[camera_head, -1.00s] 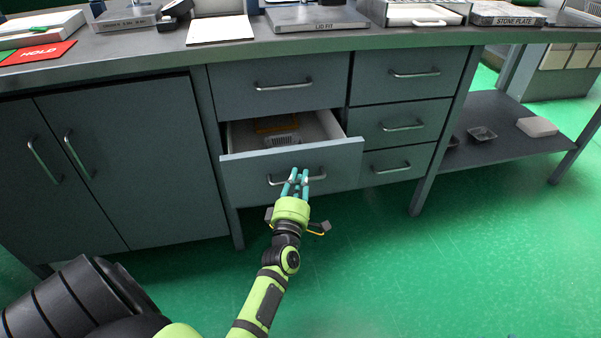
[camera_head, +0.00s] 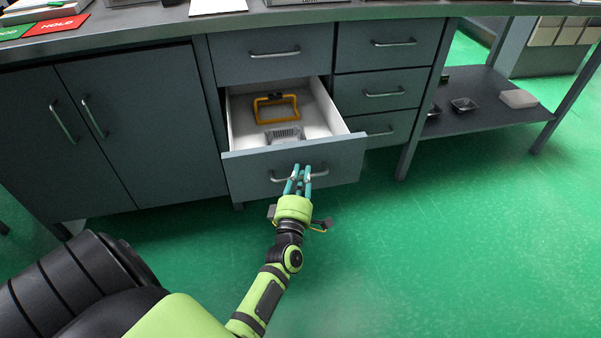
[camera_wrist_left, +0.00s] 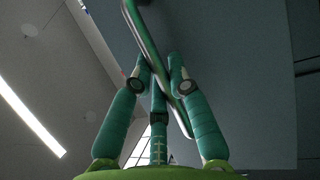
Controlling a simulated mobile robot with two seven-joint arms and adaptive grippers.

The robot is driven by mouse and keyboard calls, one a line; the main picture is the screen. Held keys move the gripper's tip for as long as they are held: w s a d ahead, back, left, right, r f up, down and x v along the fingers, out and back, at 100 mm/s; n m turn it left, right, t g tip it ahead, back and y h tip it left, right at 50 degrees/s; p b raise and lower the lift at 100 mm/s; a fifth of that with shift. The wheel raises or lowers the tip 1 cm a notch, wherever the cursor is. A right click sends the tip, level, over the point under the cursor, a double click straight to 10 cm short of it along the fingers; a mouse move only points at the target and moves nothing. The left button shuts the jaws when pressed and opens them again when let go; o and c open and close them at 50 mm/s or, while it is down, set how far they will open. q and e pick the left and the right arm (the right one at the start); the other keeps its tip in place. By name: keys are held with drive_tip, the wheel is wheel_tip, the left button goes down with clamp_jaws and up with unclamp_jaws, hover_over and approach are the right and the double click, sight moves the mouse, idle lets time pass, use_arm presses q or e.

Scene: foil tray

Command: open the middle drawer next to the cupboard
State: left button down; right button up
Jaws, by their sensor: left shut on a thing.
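The drawer (camera_head: 335,163) next to the cupboard (camera_head: 130,140) is pulled well out, and its white inside shows. An orange frame-shaped thing (camera_head: 275,108) and a small pale grey item (camera_head: 284,134) lie in it. My left gripper (camera_head: 300,173) is at the drawer front, shut on the drawer's metal handle (camera_head: 272,179). In the left wrist view the handle bar (camera_wrist_left: 150,52) runs slantwise between the teal fingers (camera_wrist_left: 160,85). My right gripper is not in view.
Above the open drawer is a shut drawer (camera_head: 270,70). A column of shut drawers (camera_head: 385,55) stands to its right. A low shelf (camera_head: 480,110) with small trays is at the far right. The green floor (camera_head: 430,250) in front is clear.

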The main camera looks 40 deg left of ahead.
use_arm(q)
drive_tip(key=shift+d, duration=0.15)
drive_tip(key=c, duration=1.4)
unclamp_jaws()
drive_tip(key=v, duration=1.2)
